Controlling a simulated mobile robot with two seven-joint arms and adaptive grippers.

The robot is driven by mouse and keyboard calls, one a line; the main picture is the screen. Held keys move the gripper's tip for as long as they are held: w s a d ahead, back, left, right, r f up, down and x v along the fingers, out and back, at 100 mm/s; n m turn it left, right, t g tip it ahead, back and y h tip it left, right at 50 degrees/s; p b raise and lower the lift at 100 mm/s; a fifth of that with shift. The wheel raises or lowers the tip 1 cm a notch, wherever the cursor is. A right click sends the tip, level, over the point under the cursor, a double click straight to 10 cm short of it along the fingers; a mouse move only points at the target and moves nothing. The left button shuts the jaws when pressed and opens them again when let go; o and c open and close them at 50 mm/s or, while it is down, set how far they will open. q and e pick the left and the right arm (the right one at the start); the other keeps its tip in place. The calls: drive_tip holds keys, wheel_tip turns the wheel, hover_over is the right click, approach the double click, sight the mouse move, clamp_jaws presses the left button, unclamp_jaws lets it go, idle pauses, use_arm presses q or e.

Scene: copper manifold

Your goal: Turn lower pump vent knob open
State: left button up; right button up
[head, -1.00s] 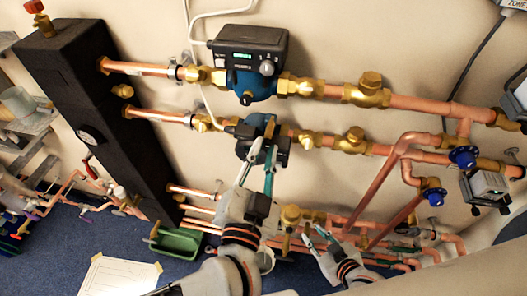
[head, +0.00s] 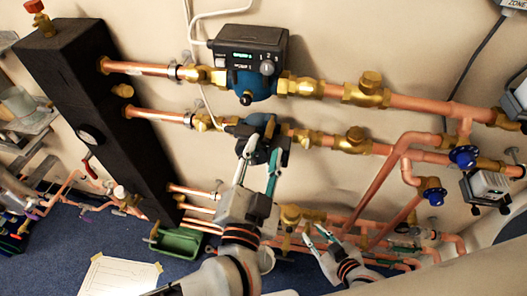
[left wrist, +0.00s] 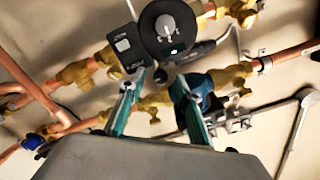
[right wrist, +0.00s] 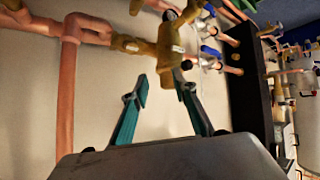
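The lower pump (head: 248,146), a blue body with a dark front part, sits on the middle copper line in the head view. My left gripper (head: 259,155) is at its front from below, its teal fingers apart. In the left wrist view a dark pump head with a grey dial (left wrist: 167,28) lies beyond the fingertips. A small dark round part (left wrist: 160,75) shows near the gap between them; I cannot tell whether it is the vent knob or whether a finger touches it. My right gripper (head: 318,236) is open and empty by the lower pipes.
The upper pump (head: 251,55) with a lit display is above. Brass valves (head: 355,140) and copper pipes crowd the right, with blue-handled valves (head: 463,157). A black insulated column (head: 85,115) stands at left; a green tray (head: 178,242) is on the floor.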

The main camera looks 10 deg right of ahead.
use_arm(q)
drive_tip(key=shift+r, duration=0.15)
drive_tip(key=shift+d+r, duration=0.2)
drive_tip(key=shift+r, duration=0.45)
drive_tip(key=shift+a+r, duration=0.15)
drive_tip(key=shift+r, duration=1.25)
wheel_tip(320, 180, up, 6)
hover_over(266, 140)
drive_tip(key=v, duration=0.3)
drive_tip(key=shift+f, duration=0.2)
